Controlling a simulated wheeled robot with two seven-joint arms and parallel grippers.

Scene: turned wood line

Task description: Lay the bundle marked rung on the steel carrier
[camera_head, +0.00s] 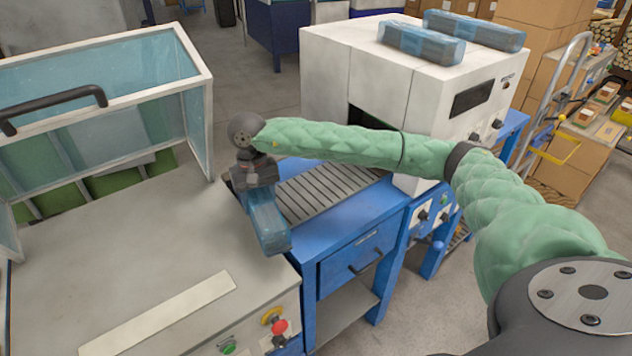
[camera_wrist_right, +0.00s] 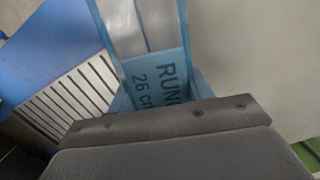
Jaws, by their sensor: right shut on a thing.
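My right gripper (camera_head: 256,188) is shut on a blue-wrapped bundle (camera_head: 268,226), which hangs below the jaws above the edge between the grey table and the blue bench. In the right wrist view the bundle (camera_wrist_right: 155,70) shows dark letters "RUN" and "26 cm"; the rest of the word is hidden by the gripper (camera_wrist_right: 165,120). A slatted grey metal bed (camera_head: 325,192), seemingly the steel carrier, lies on the blue bench before the white machine's opening. It also shows in the right wrist view (camera_wrist_right: 65,100), left of the bundle. My left gripper is not in view.
Two more blue-wrapped bundles (camera_head: 420,42) (camera_head: 474,30) lie on the white machine (camera_head: 340,55). A glazed guard (camera_head: 100,70) stands at left over the grey table (camera_head: 70,265). Red and green buttons (camera_head: 279,327) sit at the table's front corner. The slatted bed looks empty.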

